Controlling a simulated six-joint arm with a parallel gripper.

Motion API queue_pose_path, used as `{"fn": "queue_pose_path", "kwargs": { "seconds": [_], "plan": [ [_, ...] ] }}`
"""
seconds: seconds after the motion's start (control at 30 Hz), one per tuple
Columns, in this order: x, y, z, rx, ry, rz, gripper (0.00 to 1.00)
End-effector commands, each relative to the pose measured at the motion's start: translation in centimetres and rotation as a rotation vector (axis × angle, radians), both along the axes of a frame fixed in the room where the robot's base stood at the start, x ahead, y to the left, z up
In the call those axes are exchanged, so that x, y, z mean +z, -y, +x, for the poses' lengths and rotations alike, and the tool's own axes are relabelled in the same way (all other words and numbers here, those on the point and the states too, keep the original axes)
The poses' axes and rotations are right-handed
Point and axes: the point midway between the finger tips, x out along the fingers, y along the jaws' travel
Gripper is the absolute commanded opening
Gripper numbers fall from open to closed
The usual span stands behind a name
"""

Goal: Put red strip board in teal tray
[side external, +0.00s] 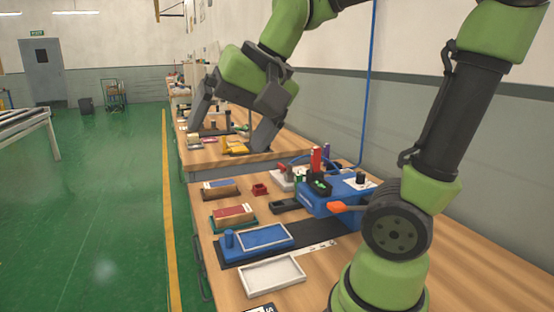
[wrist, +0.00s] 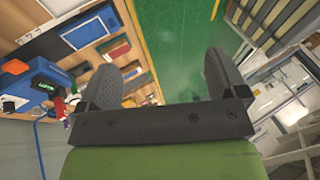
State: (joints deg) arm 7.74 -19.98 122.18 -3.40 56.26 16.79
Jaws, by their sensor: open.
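The red strip board (side external: 235,212) is a flat block with a red top and a pale strip at its end. It lies on the teal tray (side external: 250,224), whose edge shows around its base; how well it is seated is too small to tell. My gripper (side external: 226,140) is open and empty, high above the bench and apart from board and tray. Its two fingers stand wide apart in the wrist view (wrist: 160,72).
A blue-topped board (side external: 220,183) lies on a brown tray behind. A blue fixture (side external: 229,248) and an empty white tray (side external: 272,276) stand in front. A blue machine (side external: 335,194) stands right of the boards. Green floor lies left.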

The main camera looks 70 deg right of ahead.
Motion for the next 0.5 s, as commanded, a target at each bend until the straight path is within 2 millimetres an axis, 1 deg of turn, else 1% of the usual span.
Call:
{"fn": "queue_pose_path", "kwargs": {
  "seconds": [0.03,0.1,0.2,0.33,0.5],
  "plan": [
    [-0.2,-1.0,-2.0,0.085,0.035,-0.031,0.91],
    [-0.9,-2.0,-4.2,0.185,0.071,-0.07,0.91],
    [-1.9,-2.8,-6.3,0.291,0.111,-0.113,0.91],
    [-2.7,-3.2,-7.7,0.363,0.137,-0.146,0.91],
    [-2.9,-3.3,-8.0,0.38,0.141,-0.152,0.91]
  ]
}}
